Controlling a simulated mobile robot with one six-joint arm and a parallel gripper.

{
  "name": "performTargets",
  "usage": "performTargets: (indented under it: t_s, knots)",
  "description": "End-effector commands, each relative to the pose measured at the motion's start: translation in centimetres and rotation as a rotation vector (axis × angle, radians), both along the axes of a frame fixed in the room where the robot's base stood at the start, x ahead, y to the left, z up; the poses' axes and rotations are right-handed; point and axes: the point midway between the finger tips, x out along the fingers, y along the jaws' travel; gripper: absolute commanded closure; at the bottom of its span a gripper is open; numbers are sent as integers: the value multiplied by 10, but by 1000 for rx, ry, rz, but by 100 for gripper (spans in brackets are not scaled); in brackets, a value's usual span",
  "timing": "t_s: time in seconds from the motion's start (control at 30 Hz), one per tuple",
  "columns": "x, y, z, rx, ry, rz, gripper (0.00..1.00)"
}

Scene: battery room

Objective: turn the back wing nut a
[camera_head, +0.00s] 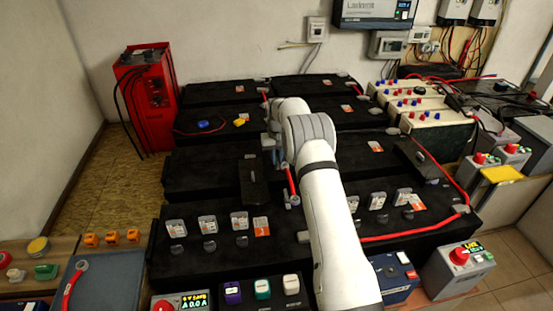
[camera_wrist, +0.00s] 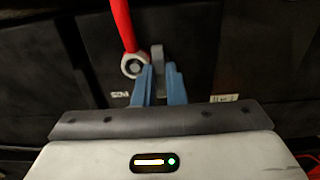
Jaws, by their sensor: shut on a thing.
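In the wrist view my gripper (camera_wrist: 161,78) has its two blue fingers closed on either side of a grey upright piece (camera_wrist: 157,54), which looks like the wing nut. Its lower part is hidden between the fingers. A red cable (camera_wrist: 122,25) ends in a grey ring lug (camera_wrist: 133,65) just left of the fingers. In the head view my gripper (camera_head: 277,148) is over the back part of the black batteries, partly hidden by my white arm. The wing nut cannot be made out there.
Black batteries (camera_head: 205,170) fill the middle. A red charger (camera_head: 145,95) stands at the left, and pale batteries (camera_head: 425,105) stand at the right. A red cable (camera_head: 400,237) runs along the right side.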

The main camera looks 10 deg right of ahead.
Motion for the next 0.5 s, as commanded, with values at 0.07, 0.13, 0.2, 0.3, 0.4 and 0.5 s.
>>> performTargets:
  t_s: [0.07,0.13,0.2,0.3,0.4,0.5]
  knots:
    - [1,0,2,0,-5,8,100]
    - [1,0,2,0,-5,12,100]
    - [1,0,2,0,-5,13,100]
    - [1,0,2,0,-6,13,100]
    - [1,0,2,0,-6,13,100]
    - [1,0,2,0,-6,12,86]
